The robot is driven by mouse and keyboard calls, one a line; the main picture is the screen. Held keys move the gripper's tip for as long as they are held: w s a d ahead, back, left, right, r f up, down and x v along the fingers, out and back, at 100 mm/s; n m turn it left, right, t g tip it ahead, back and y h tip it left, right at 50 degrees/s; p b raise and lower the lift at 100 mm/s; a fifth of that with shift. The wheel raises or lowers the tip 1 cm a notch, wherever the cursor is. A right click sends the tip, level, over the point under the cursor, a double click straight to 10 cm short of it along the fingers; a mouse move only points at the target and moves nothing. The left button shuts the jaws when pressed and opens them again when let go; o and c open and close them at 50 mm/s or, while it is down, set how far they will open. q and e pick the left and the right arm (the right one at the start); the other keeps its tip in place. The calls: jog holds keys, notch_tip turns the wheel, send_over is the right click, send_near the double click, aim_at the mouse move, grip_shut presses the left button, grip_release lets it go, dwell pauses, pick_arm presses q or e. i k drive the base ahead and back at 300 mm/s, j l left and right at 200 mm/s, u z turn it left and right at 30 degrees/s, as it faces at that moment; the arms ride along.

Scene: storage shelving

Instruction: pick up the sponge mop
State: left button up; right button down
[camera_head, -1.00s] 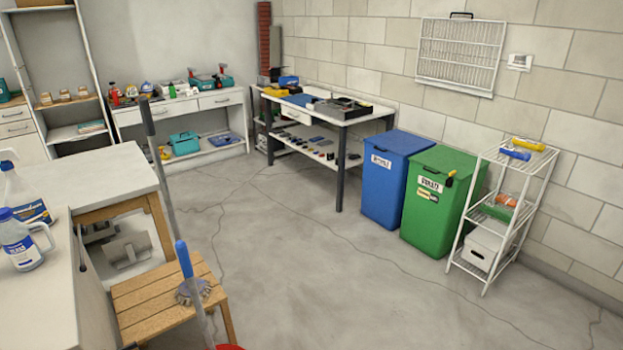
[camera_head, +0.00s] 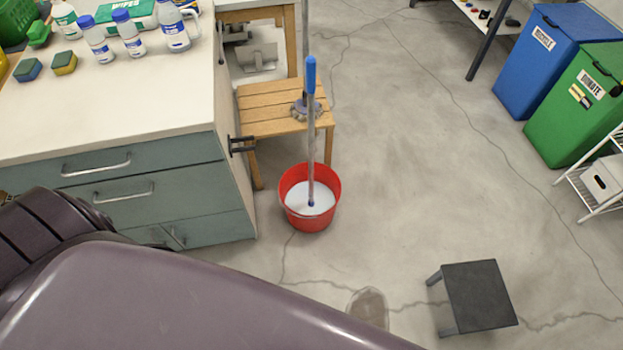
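A mop with a blue grip (camera_head: 311,75) and a grey pole stands nearly upright in a red bucket (camera_head: 309,224). Its lower end is in the pale contents, and I cannot tell whether its head is a sponge. A second grey pole rises behind it, with a grey stringy mop head (camera_head: 298,108) at the wooden stool. Neither of my grippers is in view. A large purple-grey link of my own arm covers the lower left.
A cabinet (camera_head: 120,110) with bottles and sponges on top stands left of the bucket, with a dark bracket (camera_head: 241,146) at its side. The slatted wooden stool (camera_head: 262,128) is behind the bucket. A low black stool (camera_head: 478,295) stands front right. Floor right of the bucket is clear.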

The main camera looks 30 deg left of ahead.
aim_at(310, 60)
jog(key=j+u, duration=0.15)
jog(key=u, duration=0.6)
